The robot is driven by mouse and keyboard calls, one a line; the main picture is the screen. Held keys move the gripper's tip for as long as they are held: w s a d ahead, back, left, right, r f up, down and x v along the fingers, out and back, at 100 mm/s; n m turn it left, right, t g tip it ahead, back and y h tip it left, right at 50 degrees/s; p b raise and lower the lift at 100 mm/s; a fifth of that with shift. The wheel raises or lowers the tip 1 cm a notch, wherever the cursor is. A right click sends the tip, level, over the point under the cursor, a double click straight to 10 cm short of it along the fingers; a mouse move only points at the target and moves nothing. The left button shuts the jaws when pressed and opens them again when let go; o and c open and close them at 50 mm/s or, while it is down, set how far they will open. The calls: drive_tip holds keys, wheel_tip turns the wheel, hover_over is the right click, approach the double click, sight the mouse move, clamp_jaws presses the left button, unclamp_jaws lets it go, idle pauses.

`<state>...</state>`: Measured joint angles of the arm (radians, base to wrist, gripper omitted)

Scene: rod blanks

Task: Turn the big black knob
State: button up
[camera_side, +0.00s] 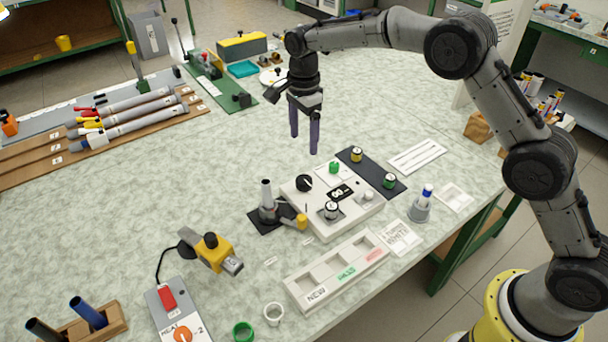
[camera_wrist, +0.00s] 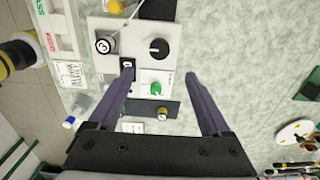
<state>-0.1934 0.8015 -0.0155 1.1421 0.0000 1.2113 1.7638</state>
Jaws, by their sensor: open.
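The big black knob (camera_side: 304,183) sits on the back left part of the white control box (camera_side: 345,218). In the wrist view the black knob (camera_wrist: 159,48) shows from above, with a small light mark on it. My gripper (camera_side: 304,144) is above the table, behind and higher than the knob, with its two purple fingers pointing down.
The box also carries a small display (camera_side: 341,193), a green knob (camera_side: 334,167) and a round white-topped piece (camera_side: 331,210). A dark strip (camera_side: 372,174) with yellow and green-topped pieces lies behind. A grey upright tool (camera_side: 266,202) stands left of the box.

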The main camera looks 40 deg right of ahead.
sight(304, 179)
wheel_tip(304, 179, down, 13)
drive_tip(key=shift+r, duration=0.15)
idle(0.4)
clamp_jaws()
